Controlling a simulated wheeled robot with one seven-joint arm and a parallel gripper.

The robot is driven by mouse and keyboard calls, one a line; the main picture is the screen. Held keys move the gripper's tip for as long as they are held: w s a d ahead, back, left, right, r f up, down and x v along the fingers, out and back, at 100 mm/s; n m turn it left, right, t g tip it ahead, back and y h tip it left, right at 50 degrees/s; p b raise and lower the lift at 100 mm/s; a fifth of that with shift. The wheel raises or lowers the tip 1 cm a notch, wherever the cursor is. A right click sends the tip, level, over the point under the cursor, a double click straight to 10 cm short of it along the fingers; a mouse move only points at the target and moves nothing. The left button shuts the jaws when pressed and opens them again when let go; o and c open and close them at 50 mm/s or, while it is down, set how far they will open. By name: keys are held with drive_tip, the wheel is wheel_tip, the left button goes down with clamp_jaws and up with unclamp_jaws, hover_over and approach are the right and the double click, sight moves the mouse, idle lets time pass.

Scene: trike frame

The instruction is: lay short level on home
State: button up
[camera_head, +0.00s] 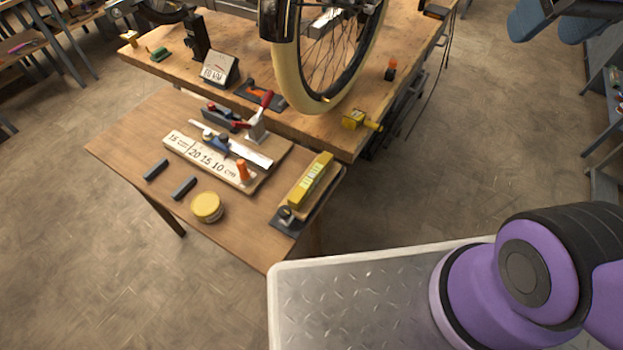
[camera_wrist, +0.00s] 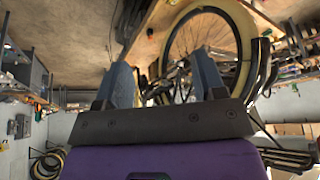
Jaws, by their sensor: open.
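A yellow bar-shaped thing with pale markings (camera_head: 310,180), which looks like the level, lies on a dark-ended board (camera_head: 287,222) at the right side of the small wooden table. A smaller yellow block (camera_head: 355,119) sits at the near right corner of the workbench; I cannot tell what it is. No place plainly marked as home can be made out. My gripper (camera_wrist: 165,80) shows in the wrist view with its two blue-grey fingers apart and nothing between them. It is away from the table and not visible in the head view.
The wooden table (camera_head: 125,140) also holds a board marked in cm (camera_head: 180,150), a red-handled clamp (camera_head: 262,112), two dark bars (camera_head: 156,169) (camera_head: 184,187) and a round yellow tin (camera_head: 207,206). A wheel (camera_head: 325,105) stands over the workbench (camera_head: 300,122). The table's front left is bare.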

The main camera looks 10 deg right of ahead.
drive_tip(key=w+a+f+m+g+y, duration=0.1)
drive_tip(key=w+a+f+y, duration=0.15)
drive_tip(key=w+a, duration=0.2)
drive_tip(key=w+a+f+g+y, duration=0.1)
drive_tip(key=w+a+f+g, duration=0.15)
drive_tip(key=w, duration=0.25)
drive_tip(key=m+g+h, duration=0.2)
drive_tip(key=m+h, duration=0.2)
drive_tip(key=m, duration=0.2)
hover_over(312, 175)
wheel_tip(312, 175, down, 33)
drive_tip(key=shift+m, duration=0.3)
drive_tip(key=f, duration=0.6)
drive_tip(key=shift+w+a+f, duration=0.1)
drive_tip(key=shift+w+f, duration=0.2)
drive_tip(key=shift+f, duration=0.05)
drive_tip(key=shift+s+f, duration=0.2)
drive_tip(key=shift+f, duration=1.2)
drive_tip(key=shift+s+f, duration=0.15)
drive_tip(key=shift+f, duration=1.2)
clamp_jaws()
drive_tip(key=shift+r, duration=0.1)
